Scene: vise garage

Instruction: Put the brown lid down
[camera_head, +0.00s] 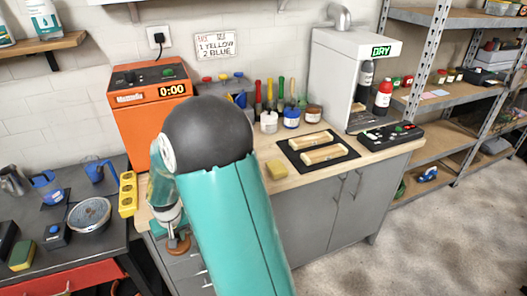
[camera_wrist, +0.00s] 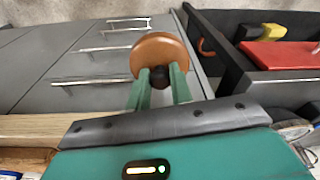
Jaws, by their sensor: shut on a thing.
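The brown lid (camera_wrist: 158,45) is a round disc with a dark knob (camera_wrist: 159,77). My gripper (camera_wrist: 161,84) is shut on the knob, one green finger on each side. In the head view, the lid (camera_head: 179,245) hangs below my gripper (camera_head: 174,229), in front of the grey drawers beside the wooden counter's left end. It is in the air, apart from any surface as far as I can see. My teal arm hides part of the counter.
The wooden counter (camera_head: 373,150) holds an orange machine (camera_head: 150,105), a black mat with two wooden pieces (camera_head: 318,151) and a white dryer (camera_head: 330,75). A dark table (camera_head: 85,248) at left holds a grey bowl (camera_head: 89,214) and a yellow block (camera_head: 128,194).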

